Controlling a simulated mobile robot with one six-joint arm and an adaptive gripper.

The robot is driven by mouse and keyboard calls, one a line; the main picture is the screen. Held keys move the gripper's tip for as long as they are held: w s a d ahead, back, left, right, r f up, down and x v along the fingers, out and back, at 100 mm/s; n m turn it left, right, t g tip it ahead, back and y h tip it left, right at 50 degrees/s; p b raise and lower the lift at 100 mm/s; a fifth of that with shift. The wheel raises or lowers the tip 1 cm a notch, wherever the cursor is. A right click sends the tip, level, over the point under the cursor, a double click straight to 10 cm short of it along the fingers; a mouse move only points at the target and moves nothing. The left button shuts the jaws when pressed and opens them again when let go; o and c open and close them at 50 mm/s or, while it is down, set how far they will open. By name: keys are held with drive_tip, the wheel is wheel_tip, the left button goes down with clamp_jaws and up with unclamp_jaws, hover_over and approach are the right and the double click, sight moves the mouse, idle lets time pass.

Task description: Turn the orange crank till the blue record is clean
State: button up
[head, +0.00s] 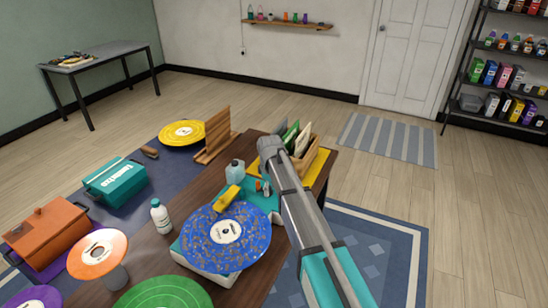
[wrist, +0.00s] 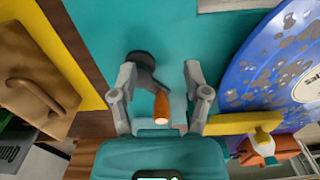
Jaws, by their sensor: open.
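The blue record (head: 226,240) lies on the record cleaner with brown dirt spots over much of its face; its edge also shows in the wrist view (wrist: 275,70). A yellow arm (head: 227,197) reaches over the record's rim. The cleaner's teal base (head: 262,200) lies beside it. The orange crank handle (wrist: 161,106) sits on a dark crank arm (wrist: 142,62) above the teal surface. My gripper (wrist: 160,78) is open, with one finger on each side of the handle in the wrist view. I cannot tell whether either finger touches it. In the head view my arm largely hides the gripper.
On the brown table, a white bottle (head: 160,216) and a pale blue jug (head: 235,171) stand near the cleaner. A wooden crate of sleeves (head: 305,160) is behind. A green record (head: 165,295) and an orange record (head: 98,253) are at the front left.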

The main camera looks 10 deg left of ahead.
drive_tip(key=n, duration=0.2)
drive_tip(key=w+d+n, duration=0.1)
drive_tip(key=n, duration=0.1)
drive_tip(key=shift+d, duration=0.1)
wheel_tip(320, 180, up, 14)
drive_tip(key=p, duration=1.4)
drive_tip(key=shift+s+f, duration=0.1)
idle(0.8)
drive_tip(key=n, duration=0.6)
hover_over(258, 183)
drive_tip(key=shift+w, duration=0.35)
drive_tip(key=shift+f, duration=0.15)
wheel_tip(258, 183, down, 14)
drive_tip(key=b, duration=1.4)
drive_tip(key=shift+r, duration=0.2)
